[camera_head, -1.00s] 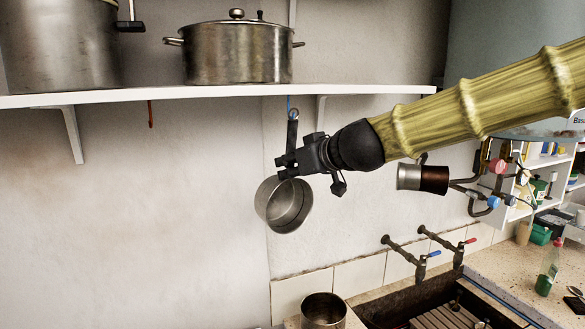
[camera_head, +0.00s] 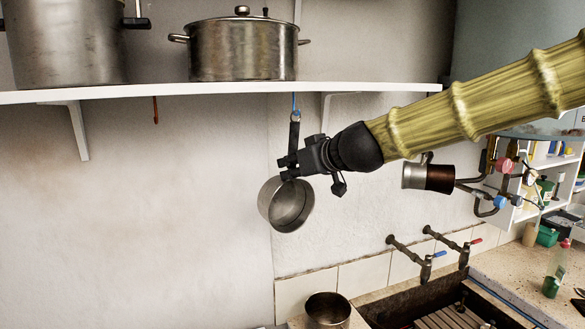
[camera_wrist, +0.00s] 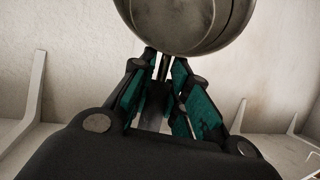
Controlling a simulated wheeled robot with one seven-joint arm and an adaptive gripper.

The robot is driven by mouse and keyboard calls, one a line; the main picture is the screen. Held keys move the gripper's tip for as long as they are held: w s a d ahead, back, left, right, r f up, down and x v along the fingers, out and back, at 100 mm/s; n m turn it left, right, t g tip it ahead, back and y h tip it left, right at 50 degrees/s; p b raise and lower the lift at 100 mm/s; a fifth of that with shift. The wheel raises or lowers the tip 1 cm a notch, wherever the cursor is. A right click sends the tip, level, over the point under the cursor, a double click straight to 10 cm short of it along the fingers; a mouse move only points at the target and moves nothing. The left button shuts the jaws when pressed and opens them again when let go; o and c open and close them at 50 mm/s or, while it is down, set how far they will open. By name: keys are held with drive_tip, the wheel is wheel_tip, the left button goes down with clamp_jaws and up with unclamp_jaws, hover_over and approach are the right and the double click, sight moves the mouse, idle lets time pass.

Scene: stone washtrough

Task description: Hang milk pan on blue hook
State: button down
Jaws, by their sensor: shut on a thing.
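The milk pan (camera_head: 287,207) is a small steel pan hanging bowl-down from its dark upright handle (camera_head: 294,136). My gripper (camera_head: 290,166) is shut on the handle's lower part, just above the bowl. The ring at the handle's top is at the lower end of the blue hook (camera_head: 294,101) under the shelf. I cannot tell whether the hook passes through the ring or only lines up with it. In the wrist view, the pan's underside (camera_wrist: 190,18) fills the top, and the teal-padded fingers (camera_wrist: 163,80) close around the handle.
The white shelf (camera_head: 220,91) with two large pots runs just above the pan, with brackets (camera_head: 328,108) nearby. A red-brown hook (camera_head: 155,110) hangs further left. A steel pot (camera_head: 327,311) stands below. Taps (camera_head: 425,262) and a trough are lower right. The left wall is bare.

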drive_tip(key=c, duration=1.3)
unclamp_jaws()
drive_tip(key=o, duration=0.6)
drive_tip(key=shift+s+r, duration=0.1)
drive_tip(key=p+v, duration=0.1)
drive_tip(key=v, duration=0.6)
drive_tip(key=shift+p, duration=0.4)
drive_tip(key=shift+d, duration=0.1)
